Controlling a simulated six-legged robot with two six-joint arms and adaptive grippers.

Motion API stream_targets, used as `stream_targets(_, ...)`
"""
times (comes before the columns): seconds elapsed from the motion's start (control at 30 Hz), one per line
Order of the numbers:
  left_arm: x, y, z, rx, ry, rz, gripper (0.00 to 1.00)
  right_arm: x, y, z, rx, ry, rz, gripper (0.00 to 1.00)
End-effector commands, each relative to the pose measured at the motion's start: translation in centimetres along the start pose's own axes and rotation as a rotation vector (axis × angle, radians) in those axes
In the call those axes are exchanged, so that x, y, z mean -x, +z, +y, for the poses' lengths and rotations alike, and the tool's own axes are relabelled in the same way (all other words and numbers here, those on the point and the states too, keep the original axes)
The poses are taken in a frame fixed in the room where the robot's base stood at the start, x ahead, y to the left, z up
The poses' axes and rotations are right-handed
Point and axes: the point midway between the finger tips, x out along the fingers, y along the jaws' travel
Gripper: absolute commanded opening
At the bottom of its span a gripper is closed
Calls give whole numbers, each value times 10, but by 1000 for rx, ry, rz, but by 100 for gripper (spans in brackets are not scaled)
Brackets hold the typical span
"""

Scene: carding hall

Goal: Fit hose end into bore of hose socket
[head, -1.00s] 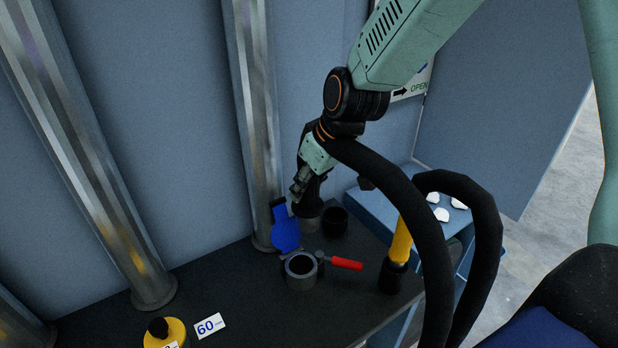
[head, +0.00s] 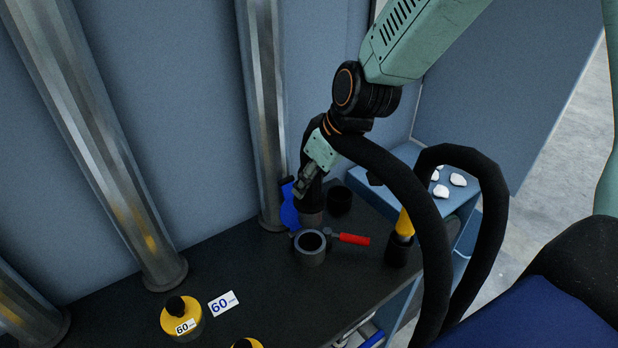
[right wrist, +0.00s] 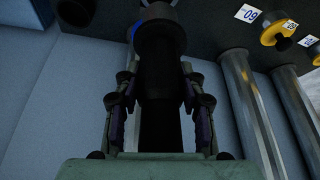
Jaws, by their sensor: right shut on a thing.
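My right gripper (head: 306,183) is shut on the black hose end (head: 312,217), which has a grey tip pointing down. The hose socket (head: 311,259), a grey ring with a dark open bore and a red-handled lever, stands on the dark bench. In the head view the hose tip appears just behind the socket's far rim, outside the bore; its exact height above the bench is hard to tell. In the right wrist view the gripper's fingers lie either side of the dark hose end (right wrist: 160,72). My left gripper is out of view.
A blue object (head: 289,212) and a dark cup (head: 339,201) stand behind. A yellow-and-black tool (head: 403,225) is right. Yellow-topped items, one a weight-like piece (head: 181,316), and a "60" card (head: 223,304) lie front left. Metal pipes rise at the back. The hose loops at right.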

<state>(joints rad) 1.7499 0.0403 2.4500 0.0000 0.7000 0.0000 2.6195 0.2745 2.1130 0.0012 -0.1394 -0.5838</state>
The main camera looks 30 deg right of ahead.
Motion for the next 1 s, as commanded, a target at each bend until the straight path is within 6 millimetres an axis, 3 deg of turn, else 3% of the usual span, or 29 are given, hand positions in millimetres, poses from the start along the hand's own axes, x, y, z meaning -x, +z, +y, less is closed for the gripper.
stream_targets(0.17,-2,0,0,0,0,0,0,-3,2,1,-1,4,0,0)
stream_targets(0.8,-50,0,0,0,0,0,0,-49,22,0,-1,4,0,0)
stream_targets(1.0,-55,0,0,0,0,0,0,-54,24,0,-1,4,0,0)
